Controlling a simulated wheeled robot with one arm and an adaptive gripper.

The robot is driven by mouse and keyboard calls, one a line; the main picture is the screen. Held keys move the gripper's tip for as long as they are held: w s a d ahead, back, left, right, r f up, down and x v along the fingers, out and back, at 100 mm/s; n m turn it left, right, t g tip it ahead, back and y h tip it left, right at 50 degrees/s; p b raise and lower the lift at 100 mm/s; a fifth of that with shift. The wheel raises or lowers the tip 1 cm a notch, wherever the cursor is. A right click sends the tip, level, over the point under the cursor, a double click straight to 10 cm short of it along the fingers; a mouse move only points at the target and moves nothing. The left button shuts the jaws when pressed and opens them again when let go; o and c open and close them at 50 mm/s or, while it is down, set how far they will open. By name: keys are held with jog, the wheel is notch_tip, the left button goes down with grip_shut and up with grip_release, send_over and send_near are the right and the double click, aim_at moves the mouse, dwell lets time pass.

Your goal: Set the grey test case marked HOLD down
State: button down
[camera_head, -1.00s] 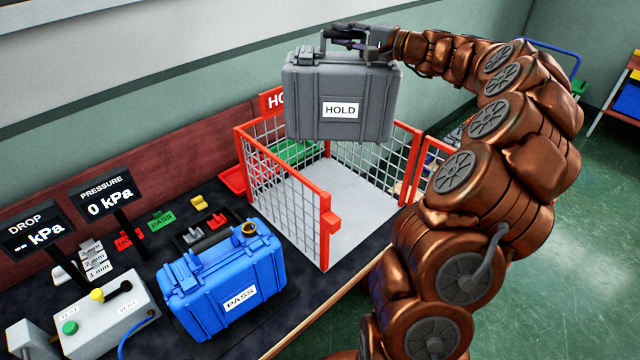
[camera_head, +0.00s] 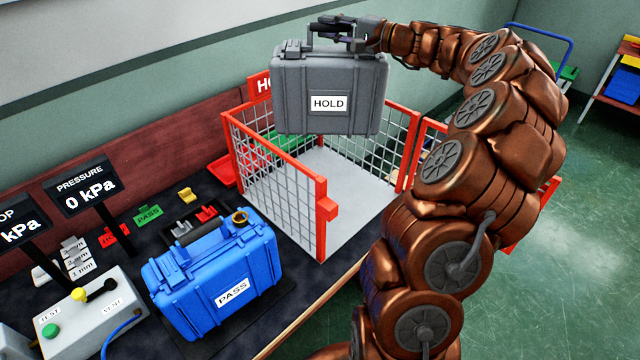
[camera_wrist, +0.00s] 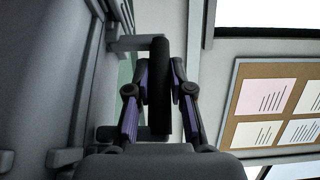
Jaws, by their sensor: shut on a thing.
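The grey test case (camera_head: 330,78) with a white HOLD label hangs upright in the air in the head view. My gripper (camera_head: 335,35) is shut on its top handle. In the wrist view my gripper (camera_wrist: 160,100) has its fingers on both sides of the dark handle bar, with the grey case (camera_wrist: 40,90) filling the left side. Below and around the case in the head view is a red-framed wire mesh cage (camera_head: 321,215) with a bare grey floor. The case covers part of the cage's back and of the red sign behind it.
A blue case (camera_head: 215,270) labelled PASS stands on the dark bench left of the cage. A control box (camera_head: 85,315), pressure displays (camera_head: 85,187) and small coloured tags (camera_head: 148,215) are further left. A shelf cart (camera_head: 625,90) stands far right.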

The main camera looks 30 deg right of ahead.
aim_at(370, 140)
jog(key=shift+f+b, duration=7.8)
jog(key=shift+f, duration=5.7)
jog(key=c, duration=1)
grip_release()
jog(key=shift+f, duration=0.1)
jog(key=shift+c, duration=0.2)
jog(key=b+v, duration=0.1)
jog(key=v, duration=1.1)
jog(key=shift+b, duration=0.3)
